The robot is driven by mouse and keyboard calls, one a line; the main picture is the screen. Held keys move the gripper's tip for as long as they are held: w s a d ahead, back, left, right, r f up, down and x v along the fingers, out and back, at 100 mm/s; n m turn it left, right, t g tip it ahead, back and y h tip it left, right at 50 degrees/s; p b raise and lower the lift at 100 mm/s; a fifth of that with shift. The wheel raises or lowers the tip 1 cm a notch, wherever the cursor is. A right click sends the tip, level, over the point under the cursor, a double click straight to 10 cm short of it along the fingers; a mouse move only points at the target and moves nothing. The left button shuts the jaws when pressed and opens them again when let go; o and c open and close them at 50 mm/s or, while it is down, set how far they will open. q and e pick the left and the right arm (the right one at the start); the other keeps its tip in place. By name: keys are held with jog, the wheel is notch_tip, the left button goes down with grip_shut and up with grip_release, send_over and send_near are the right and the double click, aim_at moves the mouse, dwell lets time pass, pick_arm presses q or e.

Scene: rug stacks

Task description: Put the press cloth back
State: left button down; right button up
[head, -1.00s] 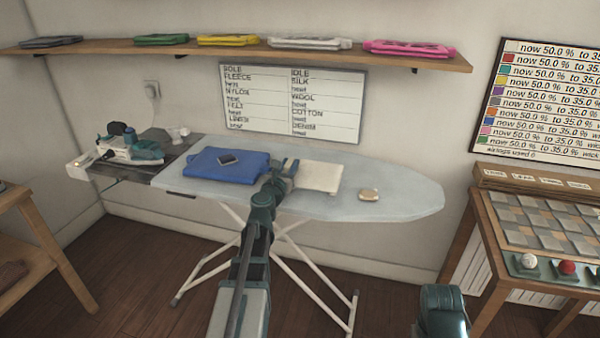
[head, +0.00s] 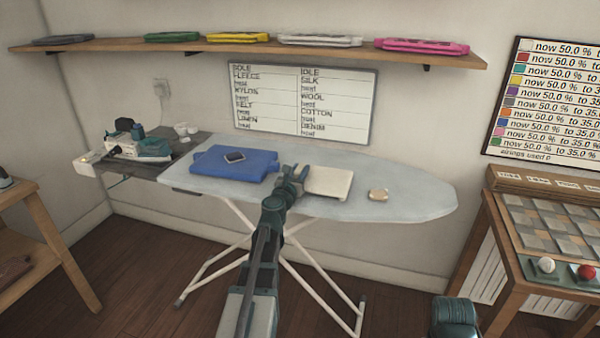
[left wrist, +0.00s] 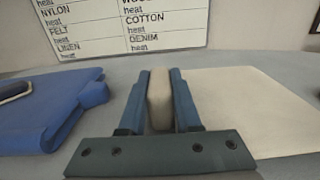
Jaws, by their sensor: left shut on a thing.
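The press cloth (head: 330,184), a flat cream rectangle, lies on the ironing board (head: 420,200) right of its middle. It also fills the right of the left wrist view (left wrist: 250,108). My left gripper (head: 297,181) is at the cloth's left edge, low over the board. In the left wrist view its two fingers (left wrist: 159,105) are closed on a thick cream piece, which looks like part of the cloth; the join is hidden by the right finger. My right gripper is out of view.
The iron (head: 140,147) stands at the board's left end. A shelf (head: 270,47) with coloured pieces hangs above.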

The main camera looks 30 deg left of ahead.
pick_arm(q)
jog(key=c, duration=0.6)
grip_release()
jog(key=shift+f, duration=0.1)
jog(key=shift+r, duration=0.2)
jog(key=v, duration=1.2)
jog(key=shift+s+f, duration=0.1)
jog(key=shift+f, duration=0.05)
